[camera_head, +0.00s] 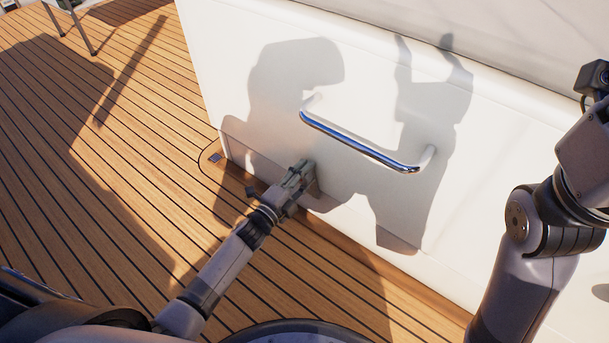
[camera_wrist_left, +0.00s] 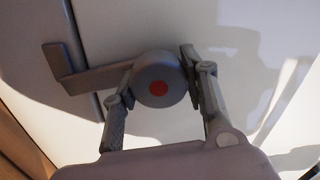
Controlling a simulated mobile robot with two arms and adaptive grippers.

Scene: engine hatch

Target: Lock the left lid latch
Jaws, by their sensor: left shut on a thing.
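The left lid latch (camera_wrist_left: 157,78) shows in the left wrist view as a round grey knob with a red dot on its face. A flat grey bar runs left from it and ends in an upturned piece (camera_wrist_left: 60,62) against the white panel. My left gripper (camera_head: 299,173) is low on the white hatch front, left of the chrome handle. Its fingers (camera_wrist_left: 161,72) are on either side of the knob and shut on it. In the head view the gripper hides the latch. My right arm stands at the right edge, and its gripper is not in the picture.
The chrome handle (camera_head: 358,143) sticks out from the white hatch front (camera_head: 215,60) above and right of my left gripper. Teak deck (camera_head: 60,200) lies open at the left. Shadows of my body fall on the panel.

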